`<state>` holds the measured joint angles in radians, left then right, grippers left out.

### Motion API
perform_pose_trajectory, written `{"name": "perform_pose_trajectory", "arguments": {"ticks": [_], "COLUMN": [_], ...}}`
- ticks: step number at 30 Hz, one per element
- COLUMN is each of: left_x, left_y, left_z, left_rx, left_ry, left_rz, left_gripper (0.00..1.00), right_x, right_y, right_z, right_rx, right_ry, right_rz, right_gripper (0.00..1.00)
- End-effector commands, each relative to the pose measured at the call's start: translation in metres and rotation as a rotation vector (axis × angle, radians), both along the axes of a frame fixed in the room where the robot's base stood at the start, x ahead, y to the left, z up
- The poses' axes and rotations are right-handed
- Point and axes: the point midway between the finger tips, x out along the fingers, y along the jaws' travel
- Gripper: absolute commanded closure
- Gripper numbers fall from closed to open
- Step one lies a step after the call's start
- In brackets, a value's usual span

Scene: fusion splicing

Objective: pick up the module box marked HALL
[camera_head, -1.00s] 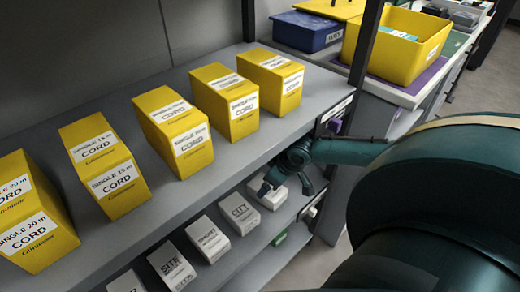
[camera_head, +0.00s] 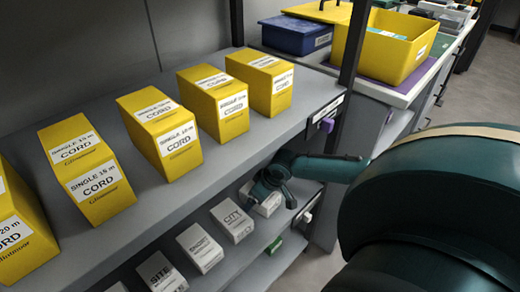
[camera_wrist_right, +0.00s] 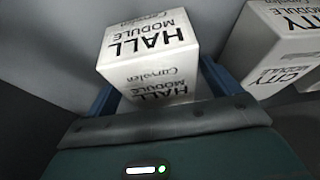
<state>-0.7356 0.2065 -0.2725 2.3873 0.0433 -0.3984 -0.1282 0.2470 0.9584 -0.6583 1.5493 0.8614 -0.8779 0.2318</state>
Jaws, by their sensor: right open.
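The white module box marked HALL (camera_wrist_right: 150,55) stands on the lower shelf, its top and front labels showing in the right wrist view. In that view my right gripper (camera_wrist_right: 160,88) is open, with one blue finger at each side of the box. I cannot tell whether the fingers touch it. In the head view the HALL box (camera_head: 268,207) is partly hidden behind my right gripper (camera_head: 266,197), at the right end of the row of white boxes. My left gripper is not in view.
A white CITY box (camera_head: 232,222) stands just left of the HALL box, with more white boxes further left. The upper shelf (camera_head: 235,155), holding several yellow CORD boxes, is close above. A dark shelf post (camera_head: 350,50) stands on the right. A green tag (camera_head: 274,246) marks the lower shelf edge.

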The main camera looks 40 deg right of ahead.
Motion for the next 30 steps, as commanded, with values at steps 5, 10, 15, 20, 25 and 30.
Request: {"name": "perform_pose_trajectory", "arguments": {"ticks": [5, 10, 15, 20, 25, 30], "left_x": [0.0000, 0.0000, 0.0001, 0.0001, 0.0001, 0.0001], "left_y": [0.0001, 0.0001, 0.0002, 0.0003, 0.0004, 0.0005], "left_z": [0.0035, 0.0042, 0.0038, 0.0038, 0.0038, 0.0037], "left_rx": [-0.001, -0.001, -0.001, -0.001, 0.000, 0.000], "left_ry": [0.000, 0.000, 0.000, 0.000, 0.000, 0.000], "left_rz": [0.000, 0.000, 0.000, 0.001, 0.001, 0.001], "left_gripper": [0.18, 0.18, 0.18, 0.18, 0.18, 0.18], "right_x": [-0.0002, -0.0002, -0.0003, -0.0002, -0.0002, -0.0001], "right_y": [0.0002, 0.0000, 0.0001, 0.0001, 0.0002, 0.0002], "right_z": [-0.0020, -0.0039, -0.0041, -0.0040, -0.0040, -0.0039], "right_rx": [0.000, 0.000, 0.000, 0.000, 0.000, 0.000], "right_ry": [0.000, 0.000, 0.000, 0.000, 0.000, 0.000], "right_rz": [0.000, 0.001, 0.001, 0.000, 0.000, 0.000], "right_gripper": [0.11, 0.11, 0.11, 0.22, 0.36, 0.50]}}
